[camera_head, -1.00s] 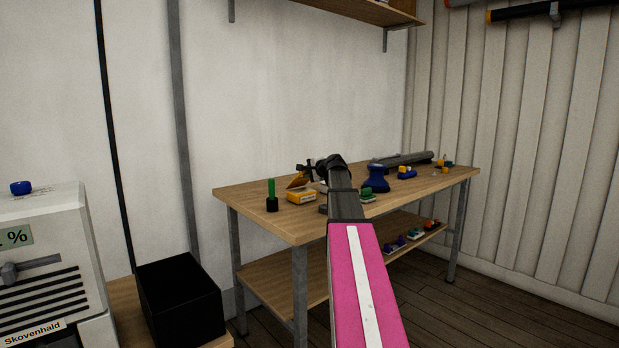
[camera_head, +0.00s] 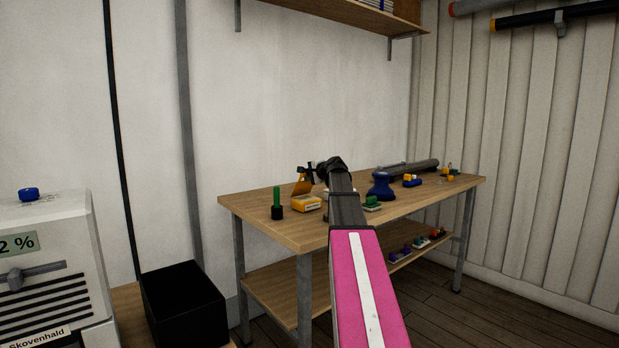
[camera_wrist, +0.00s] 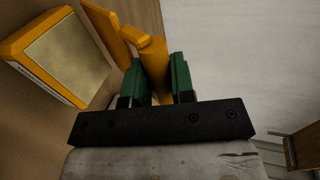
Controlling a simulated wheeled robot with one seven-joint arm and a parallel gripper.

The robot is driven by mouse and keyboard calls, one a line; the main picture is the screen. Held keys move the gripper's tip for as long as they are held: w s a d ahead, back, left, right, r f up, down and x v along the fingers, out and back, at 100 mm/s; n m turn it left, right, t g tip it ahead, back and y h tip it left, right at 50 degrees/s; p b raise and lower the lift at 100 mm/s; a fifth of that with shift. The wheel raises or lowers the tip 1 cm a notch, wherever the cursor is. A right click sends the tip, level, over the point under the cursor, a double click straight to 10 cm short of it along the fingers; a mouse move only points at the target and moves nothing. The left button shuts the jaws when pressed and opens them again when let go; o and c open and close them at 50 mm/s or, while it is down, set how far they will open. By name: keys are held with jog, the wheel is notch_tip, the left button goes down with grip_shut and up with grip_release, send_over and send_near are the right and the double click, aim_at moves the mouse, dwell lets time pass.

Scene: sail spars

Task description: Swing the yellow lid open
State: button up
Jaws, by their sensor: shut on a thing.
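The yellow box (camera_head: 306,203) sits on the workbench, with its yellow lid (camera_head: 302,187) standing steeply up at its back edge. In the wrist view the box (camera_wrist: 62,58) lies at upper left with its pale top surface uncovered, and the lid (camera_wrist: 105,33) stands up beside it. My gripper (camera_wrist: 156,72) has its green finger pads on both sides of a yellow bar at the lid's edge and is shut on it. In the head view my gripper (camera_head: 310,172) is small and dark above the box; its fingertips are hard to make out.
A green rod in a black base (camera_head: 277,205) stands just left of the box. A green item (camera_head: 371,203) and a blue item (camera_head: 381,186) stand to the right, near my arm. The workbench (camera_head: 262,222) is clear at its front left.

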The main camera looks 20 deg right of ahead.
jog(key=shift+w+a+r, duration=0.2)
jog(key=shift+w+r, duration=0.1)
jog(key=shift+w, duration=0.35)
jog(key=shift+w+a+r, duration=0.2)
jog(key=shift+w+r, duration=0.05)
jog(key=shift+w, duration=0.4)
jog(key=o, duration=0.9)
jog(key=shift+o, duration=0.3)
jog(key=shift+s+f, duration=0.1)
jog(key=shift+s, duration=0.05)
